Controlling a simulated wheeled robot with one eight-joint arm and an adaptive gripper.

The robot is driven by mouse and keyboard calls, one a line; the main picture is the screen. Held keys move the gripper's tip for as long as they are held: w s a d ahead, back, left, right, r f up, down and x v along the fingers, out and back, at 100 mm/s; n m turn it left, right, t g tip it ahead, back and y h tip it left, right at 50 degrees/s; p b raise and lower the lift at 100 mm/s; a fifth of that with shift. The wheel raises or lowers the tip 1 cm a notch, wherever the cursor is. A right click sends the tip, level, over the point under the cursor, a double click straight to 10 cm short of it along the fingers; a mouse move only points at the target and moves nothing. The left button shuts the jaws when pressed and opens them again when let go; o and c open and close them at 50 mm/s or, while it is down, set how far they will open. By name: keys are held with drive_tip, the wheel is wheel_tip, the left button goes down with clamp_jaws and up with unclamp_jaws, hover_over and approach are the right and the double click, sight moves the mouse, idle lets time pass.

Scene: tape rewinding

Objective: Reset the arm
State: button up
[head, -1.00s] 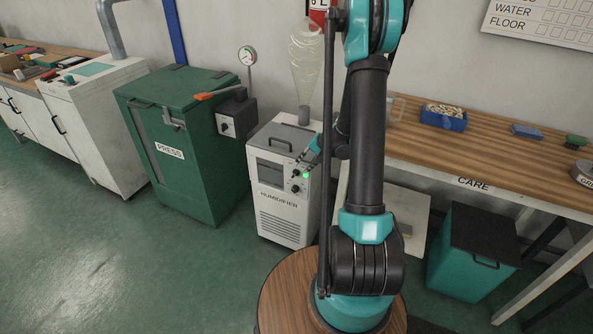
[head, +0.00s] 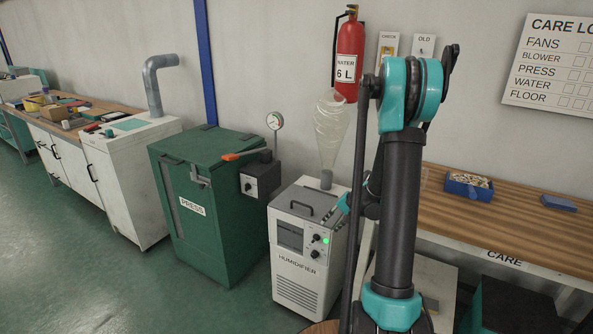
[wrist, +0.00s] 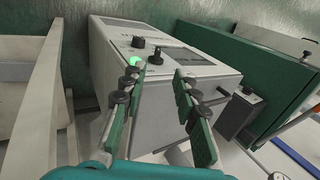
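My arm stands in the right-centre of the head view and hides part of my gripper (head: 342,202), which is beside the right edge of the white humidifier (head: 296,290). In the wrist view my gripper (wrist: 157,88) is open, its two green fingers wide apart with nothing between them. Beyond the fingers the humidifier (wrist: 185,100) shows its lit green light (wrist: 134,61) and dark knobs (wrist: 157,57). The fingers look apart from the knobs.
The green press (head: 212,235) stands left of the humidifier. A clear funnel-like vessel (head: 330,125) rises behind the humidifier. The wooden care bench (head: 520,222) with a blue box (head: 468,186) is on the right. Open floor (head: 120,290) lies front left.

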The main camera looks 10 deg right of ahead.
drive_tip(key=s+a+r+n+h, duration=0.1)
drive_tip(key=s+r+n+h, duration=0.1)
drive_tip(key=s, duration=1.1)
drive_tip(key=s+a+r+n+h, duration=0.1)
drive_tip(key=s+r+n+h, duration=0.2)
drive_tip(key=s, duration=1.1)
wheel_tip(320, 180, up, 2)
drive_tip(key=shift+n+t, duration=0.3)
drive_tip(key=shift+n, duration=0.7)
drive_tip(key=shift+a, duration=0.1)
